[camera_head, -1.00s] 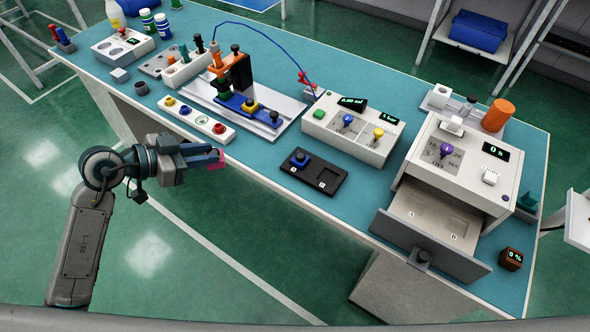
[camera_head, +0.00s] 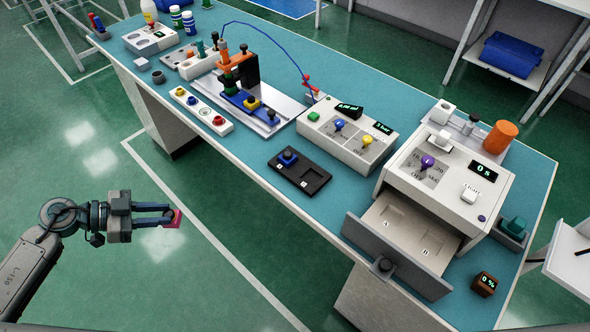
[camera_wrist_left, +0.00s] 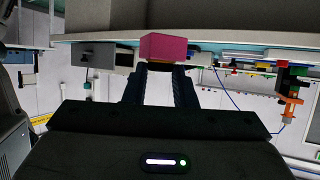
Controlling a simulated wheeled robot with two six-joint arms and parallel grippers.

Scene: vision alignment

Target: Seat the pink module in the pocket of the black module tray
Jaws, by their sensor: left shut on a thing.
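The pink module (camera_head: 174,218) is a small block at the tips of my left gripper (camera_head: 168,215), which is shut on it. It is held out over the green floor, to the left of the bench and apart from it. In the left wrist view the pink module (camera_wrist_left: 163,47) shows between the dark fingertips (camera_wrist_left: 160,72). The black module tray (camera_head: 300,171) lies near the bench's front edge. A blue module with a dark knob (camera_head: 287,158) sits in its left part; its right part looks empty. My right gripper is not in view.
Right of the tray stands a white box with an open drawer (camera_head: 390,250) jutting toward the front edge. A control box (camera_head: 346,136) stands behind the tray. A white strip with coloured buttons (camera_head: 203,112) lies to its left. Teal bench surface (camera_head: 255,150) is bare around the tray.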

